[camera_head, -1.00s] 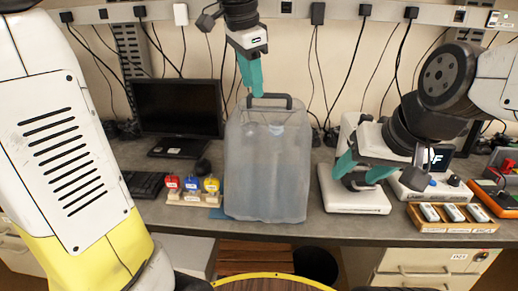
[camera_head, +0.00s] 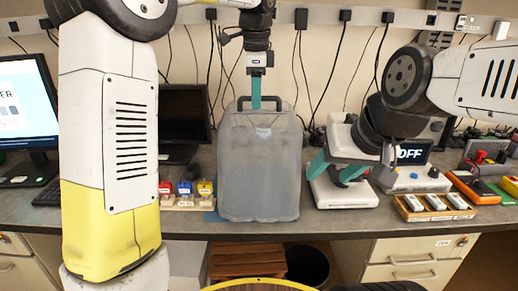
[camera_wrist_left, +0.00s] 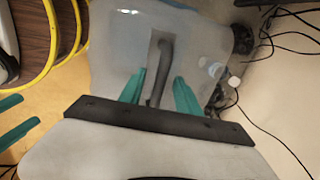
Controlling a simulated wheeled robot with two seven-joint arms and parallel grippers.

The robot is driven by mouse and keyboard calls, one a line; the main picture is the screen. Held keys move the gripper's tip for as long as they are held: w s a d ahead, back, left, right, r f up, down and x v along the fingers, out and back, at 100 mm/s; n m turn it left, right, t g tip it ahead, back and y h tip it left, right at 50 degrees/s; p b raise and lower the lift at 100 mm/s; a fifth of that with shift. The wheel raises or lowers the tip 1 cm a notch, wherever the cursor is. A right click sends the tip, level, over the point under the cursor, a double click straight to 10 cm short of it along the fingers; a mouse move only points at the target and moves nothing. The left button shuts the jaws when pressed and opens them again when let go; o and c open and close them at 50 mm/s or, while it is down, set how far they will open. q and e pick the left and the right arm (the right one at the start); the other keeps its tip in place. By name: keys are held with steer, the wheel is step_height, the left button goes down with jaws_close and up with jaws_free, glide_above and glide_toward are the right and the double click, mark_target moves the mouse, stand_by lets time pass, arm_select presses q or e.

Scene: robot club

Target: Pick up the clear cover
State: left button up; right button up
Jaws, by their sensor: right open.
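The clear cover (camera_head: 258,170) is a tall, cloudy translucent box standing upright on the bench, with a dark handle (camera_head: 272,99) on top. My left gripper (camera_head: 256,106) points down at the handle from above, at about its middle. In the left wrist view, the teal fingers of my left gripper (camera_wrist_left: 160,78) are apart, and the handle (camera_wrist_left: 158,68) shows between them with gaps on both sides. The cover (camera_wrist_left: 115,45) fills the area beyond. My right gripper (camera_head: 336,168) is open and empty over a white device, right of the cover.
Small red, blue and yellow items in a wooden holder (camera_head: 187,203) are left of the cover. A white device (camera_head: 343,195) stands close on its right, with a wooden tray (camera_head: 435,208) further right. A dark monitor (camera_head: 186,117) and hanging cables are behind.

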arm_select(q)
steer(key=shift+w+f, duration=0.15)
steer(key=shift+f, duration=0.55)
jaws_close()
steer(key=shift+r, duration=0.1)
stand_by(0.8)
